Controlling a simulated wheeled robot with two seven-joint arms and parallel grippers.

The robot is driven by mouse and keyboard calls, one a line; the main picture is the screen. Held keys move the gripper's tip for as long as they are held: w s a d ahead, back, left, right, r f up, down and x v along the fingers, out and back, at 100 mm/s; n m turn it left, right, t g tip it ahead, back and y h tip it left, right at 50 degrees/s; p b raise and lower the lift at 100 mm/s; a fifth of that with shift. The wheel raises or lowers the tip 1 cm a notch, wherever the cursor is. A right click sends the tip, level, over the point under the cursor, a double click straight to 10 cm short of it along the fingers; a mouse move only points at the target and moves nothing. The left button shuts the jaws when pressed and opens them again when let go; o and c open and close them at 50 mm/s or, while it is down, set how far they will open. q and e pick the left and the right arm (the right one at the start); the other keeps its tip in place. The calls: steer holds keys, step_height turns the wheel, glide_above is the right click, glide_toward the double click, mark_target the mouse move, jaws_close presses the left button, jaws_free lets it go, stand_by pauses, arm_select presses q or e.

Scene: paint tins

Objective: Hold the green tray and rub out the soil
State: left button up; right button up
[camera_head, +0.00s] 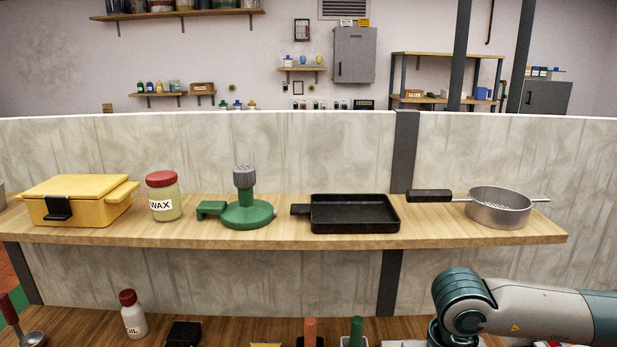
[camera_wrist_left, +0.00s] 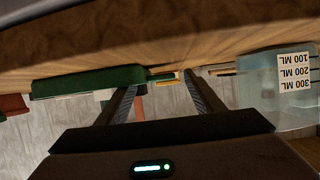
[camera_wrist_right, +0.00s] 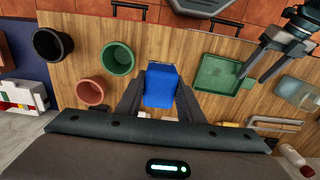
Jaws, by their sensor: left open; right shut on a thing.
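The green tray (camera_wrist_right: 217,73) lies flat on the wooden table in the right wrist view. No soil can be made out on it. It shows edge-on in the left wrist view (camera_wrist_left: 85,82). My right gripper (camera_wrist_right: 160,90) is shut on a blue block (camera_wrist_right: 161,85), held over the table to the left of the tray in its own view. My left gripper (camera_wrist_left: 160,82) is open, its fingers apart near the tray's edge. In the right wrist view the left gripper (camera_wrist_right: 252,78) comes in from the upper right, beside the tray. The head view shows neither gripper nor the tray.
A black pot (camera_wrist_right: 52,44), a green pot (camera_wrist_right: 117,57) and a terracotta pot (camera_wrist_right: 91,91) stand left of the blue block. A clear measuring cup (camera_wrist_left: 280,90) is close to my left gripper. A raised shelf (camera_head: 280,233) holds several items above the table.

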arm_select(q)
steer(key=shift+w, duration=0.15)
steer(key=shift+w+f, duration=0.3)
steer(key=shift+w, duration=0.35)
steer(key=c, duration=1.5)
steer(key=shift+f, duration=0.1)
arm_select(e)
steer(key=shift+a, duration=0.1)
